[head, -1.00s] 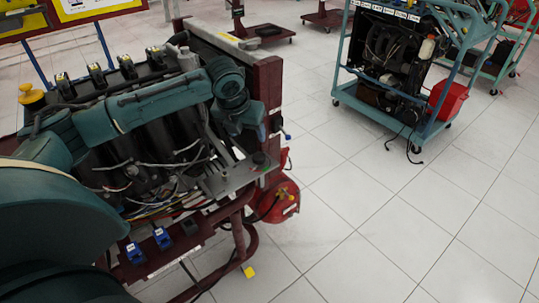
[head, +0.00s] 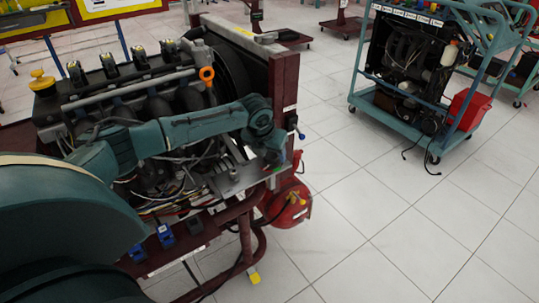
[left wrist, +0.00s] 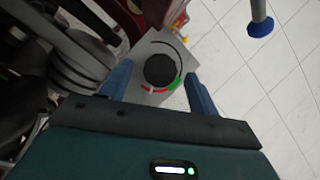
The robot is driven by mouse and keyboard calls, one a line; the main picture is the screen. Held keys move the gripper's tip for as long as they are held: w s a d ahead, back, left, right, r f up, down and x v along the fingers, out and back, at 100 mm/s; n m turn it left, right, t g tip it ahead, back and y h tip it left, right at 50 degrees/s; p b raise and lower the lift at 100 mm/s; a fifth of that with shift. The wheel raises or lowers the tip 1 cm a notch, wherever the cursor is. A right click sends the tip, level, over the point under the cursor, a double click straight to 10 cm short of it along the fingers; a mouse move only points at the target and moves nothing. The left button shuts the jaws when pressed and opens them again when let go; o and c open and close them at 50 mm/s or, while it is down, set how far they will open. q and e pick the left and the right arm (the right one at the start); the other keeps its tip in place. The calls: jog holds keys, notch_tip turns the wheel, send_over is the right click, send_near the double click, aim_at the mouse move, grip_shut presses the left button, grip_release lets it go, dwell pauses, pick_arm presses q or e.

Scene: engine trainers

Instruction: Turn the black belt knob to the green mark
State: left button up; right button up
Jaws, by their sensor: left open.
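The black belt knob (left wrist: 160,70) shows in the left wrist view as a round dark disc on a grey plate (left wrist: 150,47). In the head view my left gripper (head: 277,156) is over the right end of the engine's grey plate (head: 240,180), and the knob is hidden there. My right gripper is not in view.
A blue-tipped lever (head: 300,134) stands out to the right of my gripper; it also shows in the left wrist view (left wrist: 260,25). A dark red post (head: 283,88) rises behind. A red tank (head: 290,206) sits below. A teal cart (head: 358,98) stands on open floor further right.

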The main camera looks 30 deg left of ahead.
pick_arm(q)
jog(key=shift+w+f, duration=0.15)
jog(key=shift+f, duration=0.15)
jog(key=shift+c, duration=0.3)
jog(key=c, duration=0.9)
